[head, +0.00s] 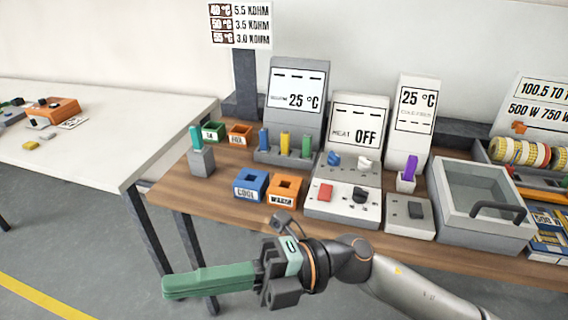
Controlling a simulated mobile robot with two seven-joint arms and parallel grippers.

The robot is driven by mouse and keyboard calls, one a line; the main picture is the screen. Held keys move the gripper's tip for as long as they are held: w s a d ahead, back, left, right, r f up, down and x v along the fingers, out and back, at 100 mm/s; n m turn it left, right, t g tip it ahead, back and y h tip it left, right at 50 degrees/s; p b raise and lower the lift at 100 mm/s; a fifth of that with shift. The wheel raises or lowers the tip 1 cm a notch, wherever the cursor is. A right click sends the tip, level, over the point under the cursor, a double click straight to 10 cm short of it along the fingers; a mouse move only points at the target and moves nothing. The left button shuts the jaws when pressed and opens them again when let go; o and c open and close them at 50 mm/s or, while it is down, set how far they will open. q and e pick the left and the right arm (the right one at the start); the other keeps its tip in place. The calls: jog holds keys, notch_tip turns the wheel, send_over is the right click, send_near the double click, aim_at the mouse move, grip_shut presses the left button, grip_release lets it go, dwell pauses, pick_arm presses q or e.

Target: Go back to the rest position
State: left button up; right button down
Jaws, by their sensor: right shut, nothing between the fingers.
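My right gripper (175,287) is low in the head view, in front of the table's front edge and over the floor. Its arm comes in from the lower right. Its long green fingers point left and lie together, shut, with nothing seen between them. It is apart from everything on the wooden table (178,192). My left gripper and arm are not in view.
The table holds a blue box (251,184), an orange box (285,188), a heater unit (345,204) reading OFF, and a lidded grey bath (483,200). A white table (90,160) stands left. Floor in front is clear.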

jog(key=w+d+m+t+y, duration=0.2)
jog(key=w+m+t+y, duration=0.2)
jog(key=w+m+t, duration=0.4)
jog(key=w+d+f+m+t+h+p, duration=0.1)
jog(key=w+d+f+m+t+h, duration=0.4)
jog(key=f+m+t, duration=0.4)
jog(key=w+d+f+m+t+h+p, duration=0.1)
jog(key=w+d+f+m+t+h, duration=0.35)
jog(key=m, duration=0.75)
jog(key=s+d+f+m+g+h, duration=0.2)
jog(key=s+d+f+m+h, duration=0.2)
jog(key=f, duration=0.9)
jog(key=s+d+f+m+g+h, duration=0.3)
jog(key=s+d+f+h, duration=0.4)
jog(key=s+d+f, duration=0.4)
jog(key=shift+s+d+f+m+h+p, duration=0.25)
jog(key=shift+s+f+m+h+p, duration=0.25)
jog(key=shift+s+f, duration=0.6)
jog(key=shift+s+r+g+y, duration=0.1)
jog(key=shift+r+g+y, duration=0.1)
jog(key=shift+g+y, duration=0.05)
